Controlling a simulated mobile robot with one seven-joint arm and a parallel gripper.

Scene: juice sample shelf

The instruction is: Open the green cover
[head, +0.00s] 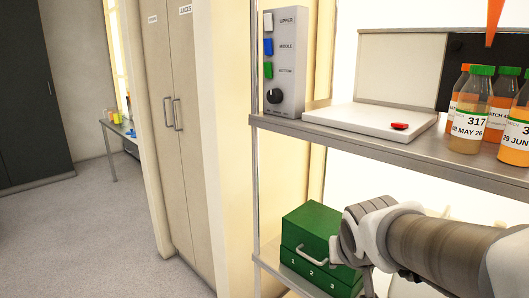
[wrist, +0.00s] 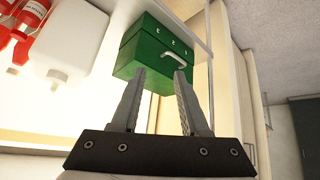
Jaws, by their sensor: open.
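A green box with a green cover (head: 318,222) sits on the lower shelf in the head view. Its front carries a light handle (head: 311,253) and the numbers 1, 2 and 3 below it. The cover looks shut. In the wrist view the green box (wrist: 140,50) appears upside down, with its handle (wrist: 180,58) beside the right fingertip. My gripper (wrist: 160,72) is open with nothing between its fingers, pointing at the box front. I cannot tell whether a finger touches the handle. In the head view my arm hides the box's right side, and the fingertips cannot be made out.
The upper shelf (head: 370,148) holds a grey switch panel (head: 285,60), a white slab (head: 350,118) with a red item (head: 399,126), and several juice bottles (head: 468,115). A white container (wrist: 68,45) and red bottles show left in the wrist view. Open floor (head: 90,240) lies left.

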